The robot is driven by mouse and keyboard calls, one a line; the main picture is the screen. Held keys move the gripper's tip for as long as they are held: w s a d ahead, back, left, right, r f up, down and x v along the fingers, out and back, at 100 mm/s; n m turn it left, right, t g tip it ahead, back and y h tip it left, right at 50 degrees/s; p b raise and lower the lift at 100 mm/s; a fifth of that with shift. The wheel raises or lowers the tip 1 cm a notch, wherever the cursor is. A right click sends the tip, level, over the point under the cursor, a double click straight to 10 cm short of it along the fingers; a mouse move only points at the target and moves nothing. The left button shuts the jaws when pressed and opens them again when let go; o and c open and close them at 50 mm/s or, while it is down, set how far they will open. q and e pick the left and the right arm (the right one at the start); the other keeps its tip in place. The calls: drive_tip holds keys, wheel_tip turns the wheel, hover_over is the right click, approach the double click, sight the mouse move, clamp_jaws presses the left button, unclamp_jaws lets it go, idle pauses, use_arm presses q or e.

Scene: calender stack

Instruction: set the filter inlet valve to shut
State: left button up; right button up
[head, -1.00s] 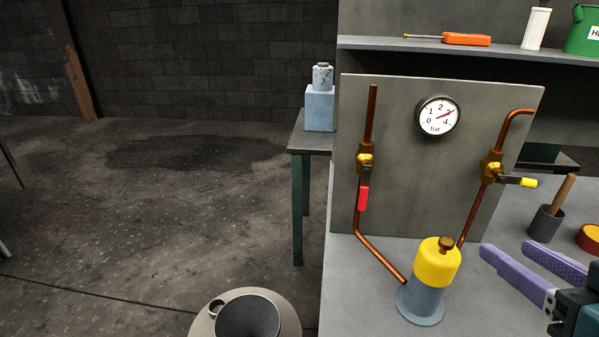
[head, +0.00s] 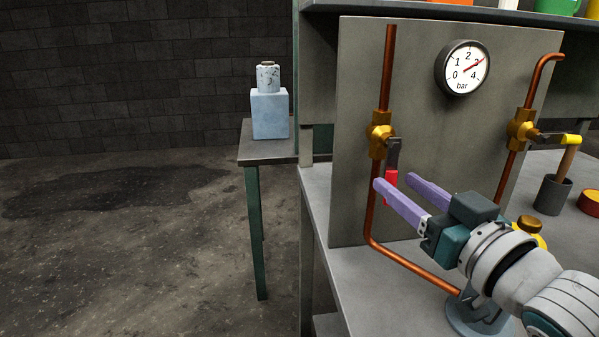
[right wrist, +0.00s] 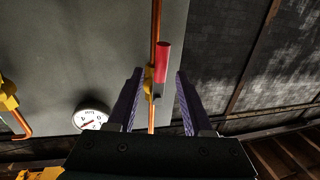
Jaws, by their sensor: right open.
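The left valve (head: 380,135) is a brass body on a vertical copper pipe, with a red-gripped lever (head: 391,179) hanging down along the pipe. The right valve (head: 521,130) has a yellow-gripped lever (head: 571,139) sticking out to the right, across its pipe. No label shows which is the inlet. The filter (head: 529,223) is mostly hidden behind my right arm. My right gripper (head: 394,181) is open, its purple fingertips close to the red lever. In the right wrist view the red lever (right wrist: 163,62) lies between the finger lines, around and beyond the tips. My left gripper is out of view.
A pressure gauge (head: 463,68) on the grey panel (head: 430,120) points near 3 bar. A dark cup (head: 553,194) and a red-and-yellow round item (head: 590,202) stand at right. A side table (head: 262,155) with a pale block stands at left.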

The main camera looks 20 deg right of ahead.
sight(394, 181)
drive_tip(key=shift+w, duration=1.55)
clamp_jaws()
